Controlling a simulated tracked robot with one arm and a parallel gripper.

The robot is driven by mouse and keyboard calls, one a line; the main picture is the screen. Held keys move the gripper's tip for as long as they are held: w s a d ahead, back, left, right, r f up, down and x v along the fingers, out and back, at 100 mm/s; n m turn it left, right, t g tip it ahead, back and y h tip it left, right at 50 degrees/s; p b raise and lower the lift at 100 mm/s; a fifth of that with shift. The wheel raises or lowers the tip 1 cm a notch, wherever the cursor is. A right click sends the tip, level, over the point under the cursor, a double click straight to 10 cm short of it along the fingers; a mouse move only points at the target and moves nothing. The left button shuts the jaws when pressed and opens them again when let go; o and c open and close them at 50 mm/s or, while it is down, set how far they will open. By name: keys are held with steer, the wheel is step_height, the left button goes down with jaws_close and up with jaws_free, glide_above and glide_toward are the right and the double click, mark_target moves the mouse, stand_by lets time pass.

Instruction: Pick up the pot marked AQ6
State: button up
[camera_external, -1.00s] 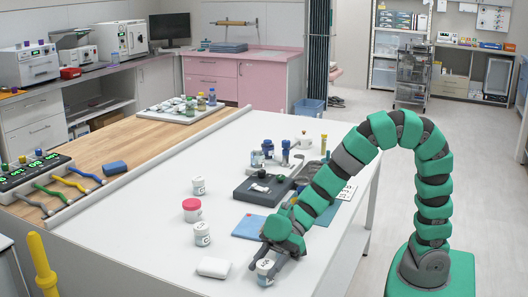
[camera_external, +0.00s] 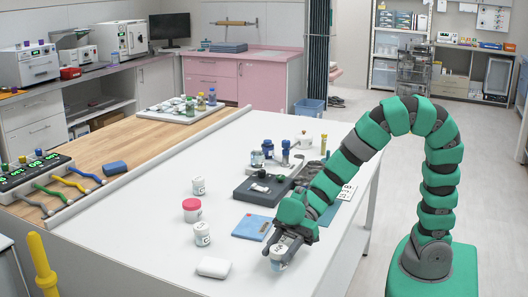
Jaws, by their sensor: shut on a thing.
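My gripper (camera_external: 281,252) is shut on a small white pot (camera_external: 277,264) near the front right of the white table (camera_external: 160,262). The pot has a dark mark, too small to read. I cannot tell for sure whether its base is clear of the table. Two similar white pots with dark marks stand to the left, one nearer (camera_external: 202,234) and one farther back (camera_external: 198,186).
A white block (camera_external: 213,267) lies left of my gripper. A blue pad (camera_external: 250,227) lies just behind it. A dark tray (camera_external: 255,194) and several blue-capped bottles are farther back. The table's left front is clear.

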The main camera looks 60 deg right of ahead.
steer(key=s+d+b, duration=0.2)
steer(key=b, duration=0.1)
steer(key=s+d+b, duration=0.3)
steer(key=shift+s+d+r, duration=0.2)
steer(key=shift+s, duration=0.15)
steer(key=shift+s+d+r+b, duration=0.25)
steer(key=shift+s+d+b, duration=0.5)
steer(key=shift+s, duration=0.1)
steer(key=shift+s+d+r+b, duration=0.2)
steer(key=shift+s+d+b, duration=0.55)
steer(key=shift+s, duration=0.1)
